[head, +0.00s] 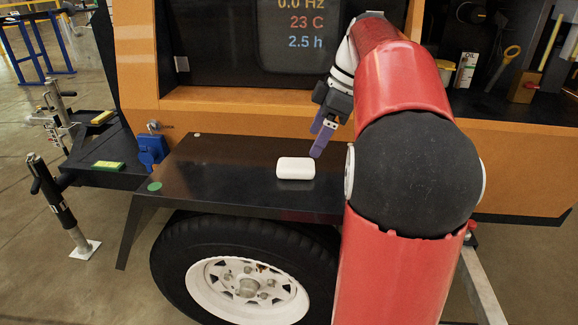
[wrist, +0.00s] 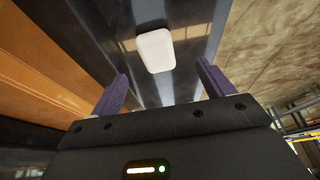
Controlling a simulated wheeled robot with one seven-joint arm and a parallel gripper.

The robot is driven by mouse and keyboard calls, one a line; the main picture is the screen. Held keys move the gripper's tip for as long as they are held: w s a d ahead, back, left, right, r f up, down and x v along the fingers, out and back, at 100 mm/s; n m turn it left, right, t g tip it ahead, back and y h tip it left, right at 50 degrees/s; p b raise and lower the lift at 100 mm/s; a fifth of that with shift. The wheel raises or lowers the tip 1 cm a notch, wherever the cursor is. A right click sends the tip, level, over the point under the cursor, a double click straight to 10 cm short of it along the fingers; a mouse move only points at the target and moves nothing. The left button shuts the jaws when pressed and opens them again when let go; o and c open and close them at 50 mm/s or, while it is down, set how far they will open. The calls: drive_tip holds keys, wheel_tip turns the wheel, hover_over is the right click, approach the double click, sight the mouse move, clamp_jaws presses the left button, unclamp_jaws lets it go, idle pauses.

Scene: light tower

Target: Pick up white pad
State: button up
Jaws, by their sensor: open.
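The white pad (head: 295,168) is a small rounded block lying on the black fender (head: 215,160) above the wheel. In the wrist view the white pad (wrist: 155,50) lies beyond my fingertips, roughly between their lines and nearer the left finger. My gripper (head: 323,137) is just right of the pad and a little behind it in the head view, with purple fingers pointing down. In the wrist view my gripper (wrist: 160,80) is open, with nothing between its fingers. The pad is fully visible in both views.
An orange trailer body (head: 250,112) with a dark display panel (head: 300,30) rises behind the fender. A blue padlock-like item (head: 151,150) and a green-yellow block (head: 108,165) are to the left. The fender top around the pad is clear. A wheel (head: 245,285) is below.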

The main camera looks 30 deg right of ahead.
sight(302, 163)
drive_tip(key=x, duration=0.5)
drive_tip(key=b+x, duration=0.1)
drive_tip(key=x, duration=0.1)
drive_tip(key=shift+w+d+f, duration=0.1)
drive_tip(key=shift+w+f, duration=0.2)
drive_tip(key=shift+w, duration=0.05)
drive_tip(key=shift+c, duration=0.4)
drive_tip(key=c, duration=1)
